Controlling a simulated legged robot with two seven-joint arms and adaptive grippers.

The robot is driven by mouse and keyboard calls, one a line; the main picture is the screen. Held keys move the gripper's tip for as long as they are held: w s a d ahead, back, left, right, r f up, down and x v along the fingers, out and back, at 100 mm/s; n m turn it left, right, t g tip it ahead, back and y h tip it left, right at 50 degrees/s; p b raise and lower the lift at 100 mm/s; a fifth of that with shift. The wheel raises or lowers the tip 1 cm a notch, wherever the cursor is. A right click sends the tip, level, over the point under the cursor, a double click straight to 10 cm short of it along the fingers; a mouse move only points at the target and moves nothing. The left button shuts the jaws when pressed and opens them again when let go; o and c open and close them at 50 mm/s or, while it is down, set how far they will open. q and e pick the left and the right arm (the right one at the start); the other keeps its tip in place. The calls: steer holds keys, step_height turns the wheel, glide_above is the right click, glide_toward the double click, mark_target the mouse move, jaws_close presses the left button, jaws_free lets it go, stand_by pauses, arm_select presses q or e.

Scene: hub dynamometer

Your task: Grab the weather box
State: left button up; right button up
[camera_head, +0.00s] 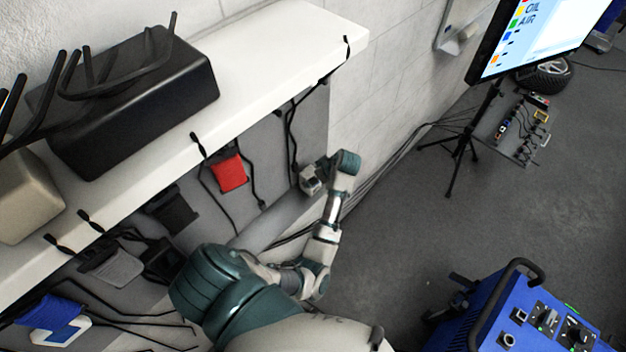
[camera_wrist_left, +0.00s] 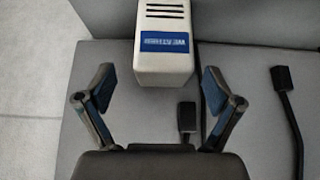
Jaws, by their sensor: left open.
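The weather box is a white box (camera_wrist_left: 165,62) with a blue label and dark slots, at the top middle of the left wrist view. It stands against a grey surface, and its upper part is cut off by the frame. My left gripper (camera_wrist_left: 157,80) is open, with one finger on either side of the box's lower end and visible gaps to both sides. In the head view my left arm reaches to the panel under the shelf. A small light grey shape sits at its end there, and I cannot tell whether it is gripper or box.
A white shelf (camera_head: 275,62) with a black box (camera_head: 135,95) runs above the panel. A red pouch (camera_head: 230,173) and black cables hang beneath it. Cables with black plugs (camera_wrist_left: 187,117) hang near the gripper. A blue machine (camera_head: 500,310) stands at lower right; the floor between is clear.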

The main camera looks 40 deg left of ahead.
mark_target(307, 175)
arm_select(q)
steer(key=a+f+p, duration=0.1)
steer(key=a+f, duration=0.2)
steer(key=a, duration=0.1)
steer(key=shift+f, duration=0.3)
steer(key=shift+a+f, duration=0.2)
steer(key=shift+f, duration=0.1)
steer(key=shift+d+f, duration=0.1)
steer(key=shift+f, duration=0.05)
steer(key=shift+d, duration=0.4)
steer(key=c, duration=0.4)
steer(key=shift+r, duration=0.2)
steer(key=c, duration=1)
steer(key=shift+a, duration=0.2)
steer(key=shift+c, duration=0.2)
arm_select(e)
steer(key=shift+a+r, duration=0.35)
steer(key=shift+r, duration=0.4)
